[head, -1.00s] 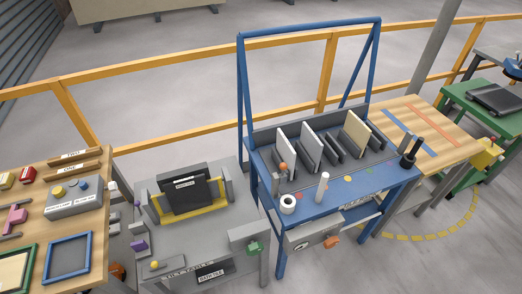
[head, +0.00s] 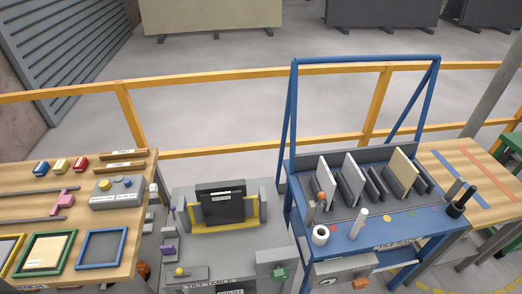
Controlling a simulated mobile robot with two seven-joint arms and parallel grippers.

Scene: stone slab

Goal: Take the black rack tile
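A blue rack stand (head: 385,238) at the right holds upright slabs in a slotted dark tray. Two are white, a left one (head: 327,182) and a middle one (head: 353,176), and one is beige (head: 402,171). Low dark upright pieces, such as this one (head: 375,186), stand between them; I cannot tell whether these are tiles or dividers. A black labelled slab (head: 221,206) stands upright in a yellow holder (head: 196,213) on the grey tilt table (head: 262,238). Neither of my grippers shows in the view.
A wooden table (head: 110,238) at the left carries coloured frames, small blocks and a grey button box (head: 117,188). A white roll (head: 320,235) and a white cylinder (head: 357,224) stand on the blue stand's front. A yellow railing (head: 215,151) runs behind. A wooden bench (head: 450,160) is at the right.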

